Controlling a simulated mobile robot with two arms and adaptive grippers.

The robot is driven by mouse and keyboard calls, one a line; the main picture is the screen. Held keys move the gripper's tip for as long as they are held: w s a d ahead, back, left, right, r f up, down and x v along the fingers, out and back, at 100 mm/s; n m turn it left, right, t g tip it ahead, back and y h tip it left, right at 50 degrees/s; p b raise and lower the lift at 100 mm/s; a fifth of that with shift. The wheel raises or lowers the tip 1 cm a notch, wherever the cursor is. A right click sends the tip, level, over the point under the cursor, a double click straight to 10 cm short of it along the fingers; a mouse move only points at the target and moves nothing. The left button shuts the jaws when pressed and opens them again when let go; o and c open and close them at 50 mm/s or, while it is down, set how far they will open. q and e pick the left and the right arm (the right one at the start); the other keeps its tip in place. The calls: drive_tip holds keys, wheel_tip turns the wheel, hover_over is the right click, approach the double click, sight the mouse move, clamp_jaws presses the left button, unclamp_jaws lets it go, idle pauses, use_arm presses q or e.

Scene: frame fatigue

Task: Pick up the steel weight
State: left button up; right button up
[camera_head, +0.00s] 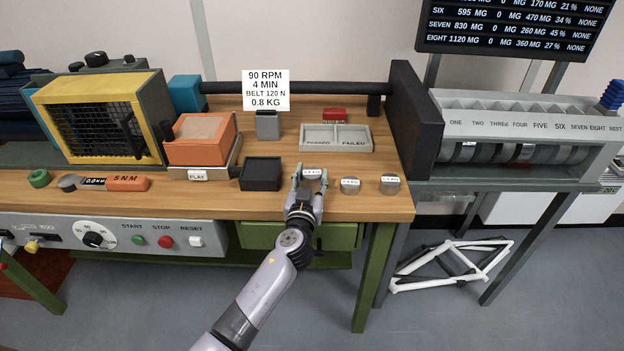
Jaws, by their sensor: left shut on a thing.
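My left gripper (310,182) is at the front of the wooden bench, with its fingers shut around a small grey weight with a white label (312,173). The fingers hide most of that weight, and its label is too small to read. I cannot tell whether it is lifted or still touches the bench. Two more round grey steel weights with white labels, one near (350,186) and one farther right (390,185), stand in a row to the right of my gripper. My right gripper is not in view.
A grey tray (336,150) marked PASSED and FAILED lies behind the weights. A tall dark upright (411,115) bounds the bench's right end. A white bike frame (455,264) lies below.

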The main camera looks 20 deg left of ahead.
use_arm(q)
clamp_jaws()
drive_tip(key=shift+w+r, duration=0.1)
drive_tip(key=shift+r, duration=0.05)
idle(0.4)
